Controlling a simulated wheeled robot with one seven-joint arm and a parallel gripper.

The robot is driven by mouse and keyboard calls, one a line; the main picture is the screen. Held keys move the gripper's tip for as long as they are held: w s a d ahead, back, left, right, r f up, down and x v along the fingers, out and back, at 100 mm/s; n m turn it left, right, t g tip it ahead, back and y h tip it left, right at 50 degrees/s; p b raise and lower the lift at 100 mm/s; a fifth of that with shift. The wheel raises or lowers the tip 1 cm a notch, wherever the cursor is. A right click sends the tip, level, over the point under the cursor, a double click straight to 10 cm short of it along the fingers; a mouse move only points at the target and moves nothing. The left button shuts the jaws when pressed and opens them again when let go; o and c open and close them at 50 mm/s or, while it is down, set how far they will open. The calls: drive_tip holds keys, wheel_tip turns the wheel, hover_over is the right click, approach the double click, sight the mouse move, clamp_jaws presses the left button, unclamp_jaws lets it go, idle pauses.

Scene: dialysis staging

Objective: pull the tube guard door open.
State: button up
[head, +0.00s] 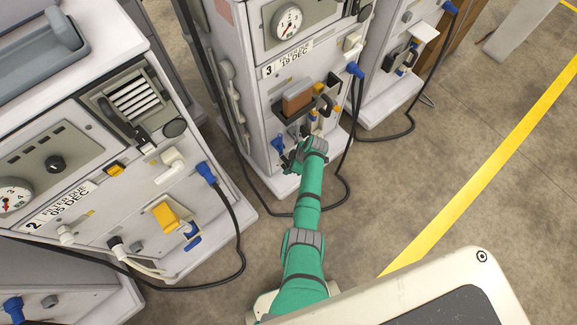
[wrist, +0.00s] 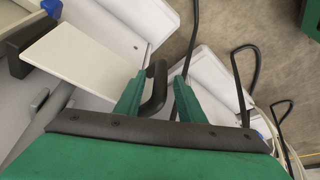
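The tube guard door seems to be the panel in the dark recess (head: 285,108) on the front of machine 3, with a black loop handle (head: 323,106) at its right side. My gripper (head: 302,146) is low in front of machine 3, below that handle in the head view. In the wrist view my gripper's two green fingers (wrist: 158,98) are apart. A black loop handle (wrist: 157,88) shows in the gap, nearer the left finger. I cannot tell whether a finger touches it. My arm hides part of the machine's lower front.
Machine 2 (head: 90,205) stands at left, and another machine (head: 395,95) stands behind to the right. Black hoses (head: 345,190) loop down to the floor around machine 3. A white panel (wrist: 85,58) lies left of the fingers. Floor right of the yellow line (head: 480,165) is clear.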

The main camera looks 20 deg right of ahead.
drive_tip(key=shift+w+a+f, duration=0.25)
drive_tip(key=shift+f, duration=0.25)
drive_tip(key=shift+a, duration=0.1)
drive_tip(key=shift+s, duration=0.1)
clamp_jaws()
